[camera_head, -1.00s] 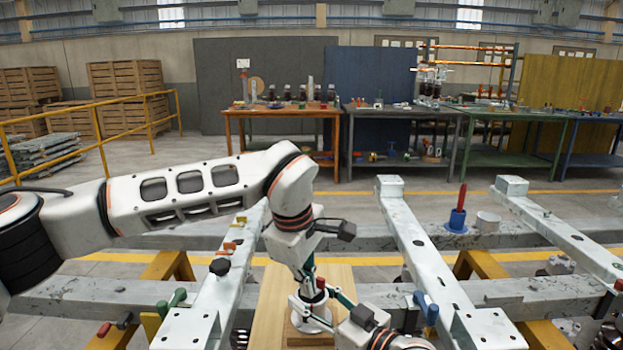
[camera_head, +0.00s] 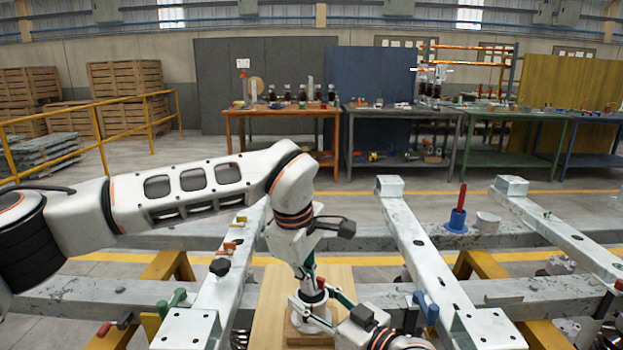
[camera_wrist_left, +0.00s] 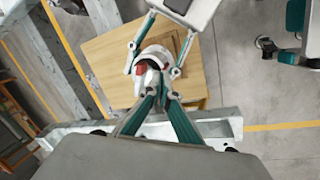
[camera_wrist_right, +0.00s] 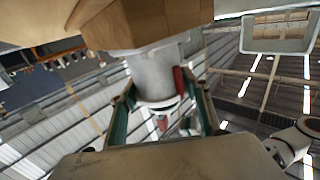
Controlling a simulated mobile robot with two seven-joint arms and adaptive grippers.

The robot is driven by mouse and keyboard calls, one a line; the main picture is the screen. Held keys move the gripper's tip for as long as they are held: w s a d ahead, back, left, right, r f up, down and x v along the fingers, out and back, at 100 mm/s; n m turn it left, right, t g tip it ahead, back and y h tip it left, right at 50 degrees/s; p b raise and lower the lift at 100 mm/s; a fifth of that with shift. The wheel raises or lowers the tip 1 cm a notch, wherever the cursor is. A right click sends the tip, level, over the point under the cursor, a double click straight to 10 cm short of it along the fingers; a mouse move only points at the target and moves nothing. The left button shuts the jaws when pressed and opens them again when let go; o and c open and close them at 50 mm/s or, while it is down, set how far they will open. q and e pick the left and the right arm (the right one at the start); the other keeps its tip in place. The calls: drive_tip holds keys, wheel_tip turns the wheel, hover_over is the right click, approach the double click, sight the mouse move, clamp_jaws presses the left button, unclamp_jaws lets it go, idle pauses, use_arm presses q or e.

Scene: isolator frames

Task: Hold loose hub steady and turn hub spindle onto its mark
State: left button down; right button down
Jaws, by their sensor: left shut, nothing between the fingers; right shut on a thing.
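The hub (camera_head: 314,322) is a white round body on a wooden block (camera_head: 301,342) over a pale wooden board. A small red part (camera_head: 320,283) shows at its top; it also shows in the left wrist view (camera_wrist_left: 140,69). My right gripper (camera_wrist_right: 153,88) is shut around the grey-white hub body (camera_wrist_right: 153,68), one finger on each side. My left gripper (camera_wrist_left: 158,92) points down at the hub's top, its fingers closed together with nothing seen between them. The spindle and its mark are largely hidden by the fingers, so I cannot tell how they line up.
Pale metal beams (camera_head: 425,255) run on both sides of the board (camera_head: 268,318). A blue clamp (camera_head: 426,307) and a green handle (camera_head: 172,302) stand on the frame. A blue holder with a red handle (camera_head: 457,215) stands on the rear beam. Workbenches are far behind.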

use_arm(q)
drive_tip(key=shift+w, duration=0.25)
drive_tip(key=shift+a, duration=0.3)
idle(0.5)
drive_tip(key=shift+w+a, duration=0.15)
drive_tip(key=shift+a, duration=0.15)
drive_tip(key=shift+w+a, duration=0.5)
drive_tip(key=shift+a, duration=0.1)
idle(0.3)
drive_tip(key=shift+s+a, duration=0.1)
drive_tip(key=shift+a, duration=0.05)
drive_tip(key=w+v, duration=0.1)
drive_tip(key=v, duration=0.4)
drive_tip(key=shift+r, duration=0.55)
drive_tip(key=shift+s, duration=0.15)
